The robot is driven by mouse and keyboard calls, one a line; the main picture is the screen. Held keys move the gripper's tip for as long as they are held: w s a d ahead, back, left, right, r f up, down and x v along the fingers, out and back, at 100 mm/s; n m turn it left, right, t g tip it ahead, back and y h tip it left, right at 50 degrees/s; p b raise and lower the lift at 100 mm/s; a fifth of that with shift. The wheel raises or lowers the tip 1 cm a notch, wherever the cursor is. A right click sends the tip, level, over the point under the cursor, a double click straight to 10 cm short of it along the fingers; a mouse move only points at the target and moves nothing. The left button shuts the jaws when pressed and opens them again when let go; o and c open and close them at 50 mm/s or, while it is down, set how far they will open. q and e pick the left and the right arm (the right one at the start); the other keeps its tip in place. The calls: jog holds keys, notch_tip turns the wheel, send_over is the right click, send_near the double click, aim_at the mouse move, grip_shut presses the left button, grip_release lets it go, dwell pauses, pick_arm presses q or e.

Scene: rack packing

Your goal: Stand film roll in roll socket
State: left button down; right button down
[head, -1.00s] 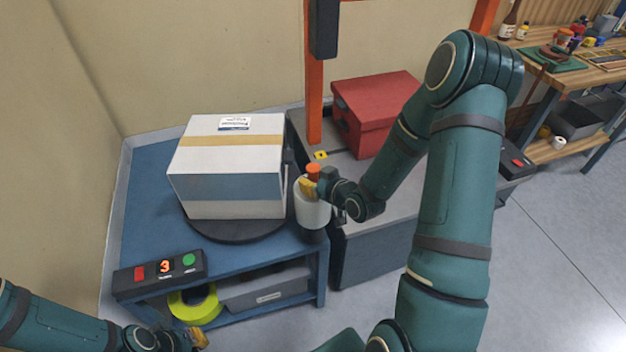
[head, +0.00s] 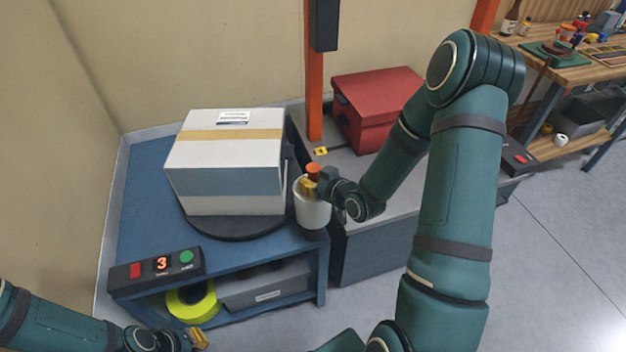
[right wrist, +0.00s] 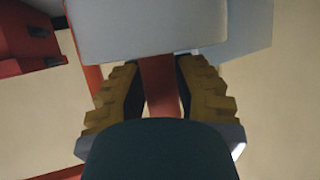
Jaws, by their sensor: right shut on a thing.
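The film roll (head: 312,210) is white with an orange core end (head: 313,169) sticking up. It looks upright at the right edge of the blue table, beside the turntable. My right gripper (head: 309,187) is shut on the orange core, at the top of the roll. In the right wrist view the orange core (right wrist: 160,85) sits between the yellow fingers and the pale roll body (right wrist: 150,25) fills the top. I cannot make out the roll socket. My left gripper (head: 198,338) is low at the left, away from the roll; its finger opening is unclear.
A white taped box (head: 225,160) stands on the dark round turntable (head: 235,229) on the blue table (head: 145,200). A control box (head: 157,268) showing 3 is at its front. A yellow-green tape roll (head: 192,302) lies on the shelf below. A red case (head: 375,110) stands behind my right arm.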

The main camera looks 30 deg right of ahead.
dwell(0.3)
jog(key=c, duration=0.7)
grip_release()
jog(key=shift+s+f, duration=0.1)
jog(key=shift+v, duration=3.7)
